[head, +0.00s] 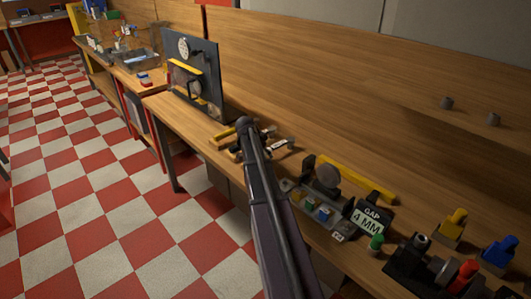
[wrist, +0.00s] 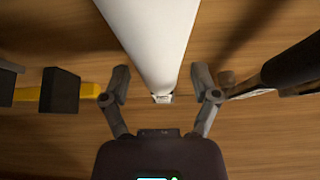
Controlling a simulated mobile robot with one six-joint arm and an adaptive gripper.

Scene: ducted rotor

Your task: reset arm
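My gripper (wrist: 161,80) shows in the wrist view with its two dark fingers spread wide. A smooth white tapered piece (wrist: 150,35) comes down from the top of that view, its narrow end between the fingers. Gaps show on both sides of it, so the fingers are not closed on it. I cannot tell what it is or how far below the gripper it lies. In the head view my arm reaches over the workbench (head: 195,130), and I cannot make out my gripper there.
A yellow bar with black blocks (wrist: 60,90) lies left in the wrist view, a dark tool (wrist: 290,65) right. On the bench stand an upright dark panel (head: 205,70), a grey parts tray (head: 310,205), a "GAP 4 MM" sign (head: 370,218) and colored-handled tools. The checkered floor (head: 90,180) is clear.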

